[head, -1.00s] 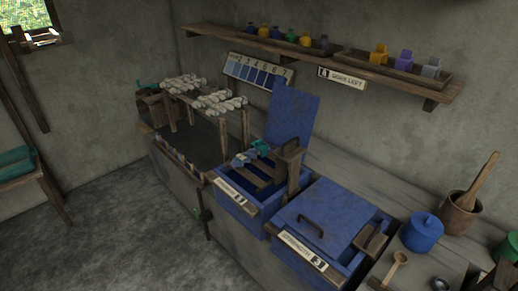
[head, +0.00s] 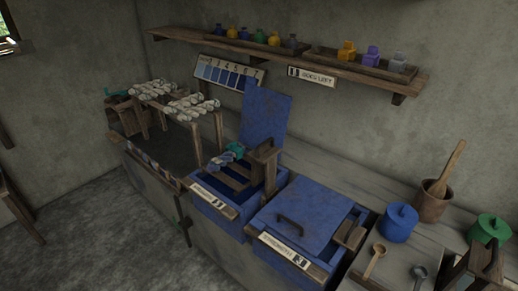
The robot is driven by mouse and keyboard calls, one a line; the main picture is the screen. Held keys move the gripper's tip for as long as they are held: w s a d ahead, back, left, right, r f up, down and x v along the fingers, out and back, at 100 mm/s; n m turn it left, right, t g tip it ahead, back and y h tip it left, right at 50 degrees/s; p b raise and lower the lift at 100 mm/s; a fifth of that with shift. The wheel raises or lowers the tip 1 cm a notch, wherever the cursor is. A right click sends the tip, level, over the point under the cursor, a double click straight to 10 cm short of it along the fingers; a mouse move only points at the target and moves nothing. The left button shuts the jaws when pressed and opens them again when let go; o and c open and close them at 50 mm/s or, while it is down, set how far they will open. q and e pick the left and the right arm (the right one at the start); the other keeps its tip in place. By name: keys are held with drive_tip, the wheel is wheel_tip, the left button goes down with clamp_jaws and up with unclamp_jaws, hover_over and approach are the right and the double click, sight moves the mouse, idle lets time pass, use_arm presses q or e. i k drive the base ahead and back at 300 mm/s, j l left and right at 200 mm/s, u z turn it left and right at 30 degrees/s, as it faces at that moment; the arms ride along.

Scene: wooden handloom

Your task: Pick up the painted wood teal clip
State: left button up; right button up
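A small teal piece (head: 236,149), which looks like the clip, sits at the open blue vat (head: 222,211), above a bunched blue skein (head: 222,161). I cannot tell whether it grips the skein. Another teal item (head: 117,92) shows at the wooden crate (head: 128,117) at the back left; its shape is too small to make out. Neither of my grippers is in view.
A closed blue vat (head: 305,216) stands right of the open one. White skeins (head: 195,106) lie on a wooden rack. Blue (head: 398,225) and green (head: 489,230) pots and a mortar (head: 432,203) stand at right. A shelf (head: 300,58) runs above. Floor at left is clear.

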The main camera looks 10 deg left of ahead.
sight(233, 147)
drive_tip(key=i+j+z, duration=0.25)
drive_tip(key=j+z, duration=0.25)
drive_tip(key=j, duration=0.25)
drive_tip(key=i+j+z, duration=0.25)
drive_tip(key=j, duration=0.15)
drive_tip(key=k, duration=0.1)
